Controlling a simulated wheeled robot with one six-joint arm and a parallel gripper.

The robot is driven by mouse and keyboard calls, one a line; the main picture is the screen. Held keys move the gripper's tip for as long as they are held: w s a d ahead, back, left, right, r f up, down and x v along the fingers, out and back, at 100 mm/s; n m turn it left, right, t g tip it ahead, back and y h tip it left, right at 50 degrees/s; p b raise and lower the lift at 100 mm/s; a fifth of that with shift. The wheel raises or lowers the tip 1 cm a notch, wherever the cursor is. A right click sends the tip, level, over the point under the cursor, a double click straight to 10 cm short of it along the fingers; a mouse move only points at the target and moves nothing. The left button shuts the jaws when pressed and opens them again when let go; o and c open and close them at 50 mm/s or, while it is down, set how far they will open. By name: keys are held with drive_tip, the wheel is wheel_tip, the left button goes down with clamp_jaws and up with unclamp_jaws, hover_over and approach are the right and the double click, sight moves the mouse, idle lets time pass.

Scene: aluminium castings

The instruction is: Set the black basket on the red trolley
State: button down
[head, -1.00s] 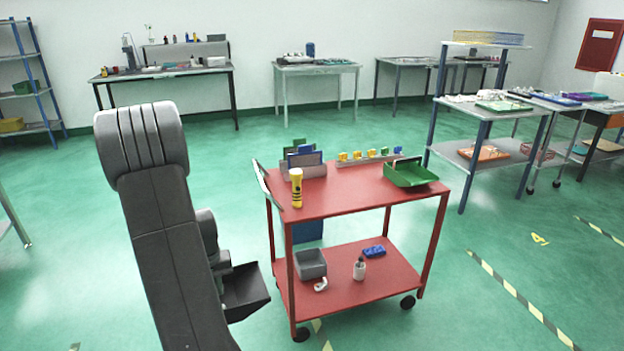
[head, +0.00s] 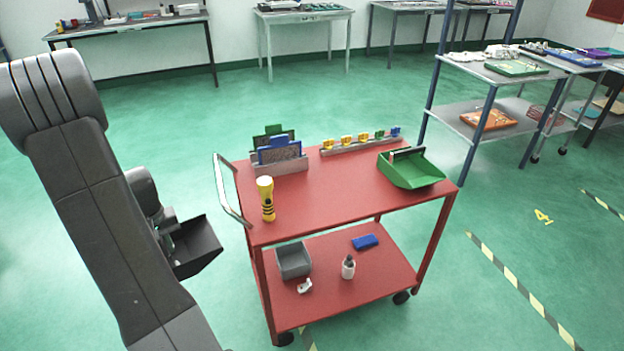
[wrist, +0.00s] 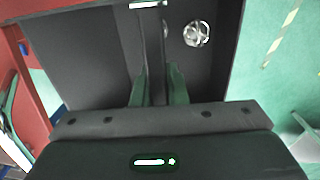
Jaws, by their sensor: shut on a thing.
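The black basket (head: 198,250) hangs at my gripper, left of the red trolley (head: 330,200) in the head view and apart from its handle there. In the wrist view the basket (wrist: 85,60) fills the middle, and a shiny round metal part (wrist: 197,33) lies in it. My gripper (wrist: 157,88) is shut on a thin upright part of the basket. The trolley also shows as a red strip at the left of the wrist view (wrist: 22,75). My arm hides part of the basket in the head view.
The trolley top holds a yellow torch (head: 266,199), a rack with blue and green panels (head: 280,155), a row of small coloured parts (head: 360,141) and a green bin (head: 410,171). Its middle and front are bare. A grey bin (head: 293,261) and small items are on the lower shelf.

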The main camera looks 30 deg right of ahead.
drive_tip(key=r, duration=0.1)
drive_tip(key=r+p, duration=0.2)
drive_tip(key=shift+w+d+r, duration=0.2)
drive_tip(key=shift+w+d, duration=0.05)
drive_tip(key=shift+w, duration=0.05)
wheel_tip(320, 180, up, 3)
drive_tip(key=p, duration=0.2)
drive_tip(key=shift+f+p, duration=0.1)
drive_tip(key=shift+p, duration=0.25)
drive_tip(key=s+d+r+m, duration=0.1)
drive_tip(key=s+d+r, duration=0.3)
drive_tip(key=d, duration=0.4)
drive_tip(key=s+d+r, duration=0.5)
drive_tip(key=s+d, duration=0.1)
drive_tip(key=d, duration=0.2)
drive_tip(key=s+d+r+m, duration=0.1)
drive_tip(key=s+d+r, duration=0.4)
drive_tip(key=d, duration=0.3)
drive_tip(key=shift+s+m, duration=0.3)
drive_tip(key=shift+s, duration=0.15)
